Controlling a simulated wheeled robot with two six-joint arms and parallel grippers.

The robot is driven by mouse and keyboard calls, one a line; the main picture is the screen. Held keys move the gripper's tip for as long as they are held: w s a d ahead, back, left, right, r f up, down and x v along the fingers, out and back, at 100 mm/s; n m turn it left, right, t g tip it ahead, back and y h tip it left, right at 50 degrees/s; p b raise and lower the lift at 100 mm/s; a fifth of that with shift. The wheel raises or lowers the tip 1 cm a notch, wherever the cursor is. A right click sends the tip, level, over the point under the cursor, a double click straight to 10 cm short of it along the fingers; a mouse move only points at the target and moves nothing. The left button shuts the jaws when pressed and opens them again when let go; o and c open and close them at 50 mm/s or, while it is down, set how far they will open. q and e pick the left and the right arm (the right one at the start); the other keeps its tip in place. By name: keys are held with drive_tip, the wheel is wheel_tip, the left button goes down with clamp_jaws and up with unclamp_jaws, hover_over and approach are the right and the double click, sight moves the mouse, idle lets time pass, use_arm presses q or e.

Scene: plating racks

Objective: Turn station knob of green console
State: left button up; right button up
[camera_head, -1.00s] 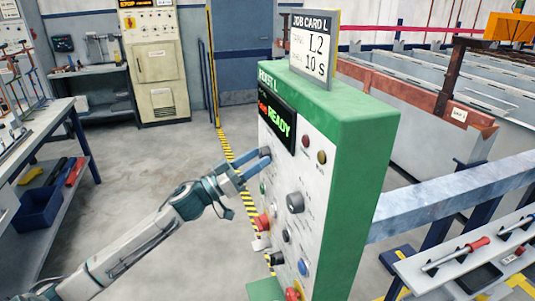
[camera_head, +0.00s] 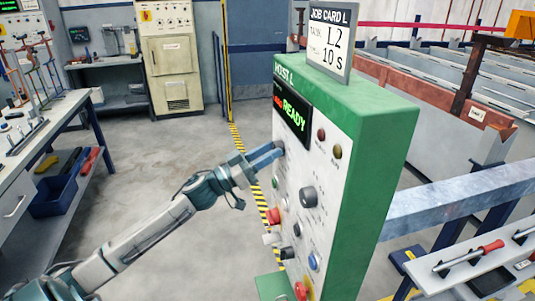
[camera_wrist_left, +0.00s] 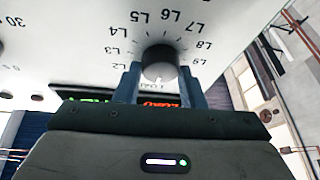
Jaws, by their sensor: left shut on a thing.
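The green console (camera_head: 377,125) stands at the centre right in the head view, with a white front panel and a lit display (camera_head: 291,115) that reads READY in green. The job card (camera_head: 329,38) on top reads L2 and 10 S. My left gripper (camera_head: 280,149) is at the panel just below the display. In the left wrist view its two fingers are shut on the sides of the dark round station knob (camera_wrist_left: 160,64). Labels from L2 to L9 ring the knob. In the head view the fingers mostly hide the knob. My right gripper is not in view.
The panel also has a large grey knob (camera_head: 308,196), a red button (camera_head: 274,215) and a blue button (camera_head: 313,261). A bench (camera_head: 50,125) stands at left and a tool shelf (camera_head: 470,270) at lower right. Floor left of the console is clear.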

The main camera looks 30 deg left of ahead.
use_arm(q)
drive_tip(key=shift+w+a+r+m+g+h+b, duration=0.1)
drive_tip(key=shift+m+g+h+b, duration=1.05)
drive_tip(key=shift+m, duration=2.8)
drive_tip(key=shift+w+a+f+m+g+h+b, duration=0.1)
drive_tip(key=shift+m+g+h+b, duration=0.35)
drive_tip(key=shift+m+g+b, duration=1.7)
drive_tip(key=shift+w+a+r+m+g+h+b, duration=0.2)
drive_tip(key=shift+m+g+h, duration=1.05)
drive_tip(key=shift+m, duration=4.45)
drive_tip(key=shift+s+d+f+g+y, duration=0.1)
drive_tip(key=shift+g+y, duration=0.35)
drive_tip(key=o, duration=1)
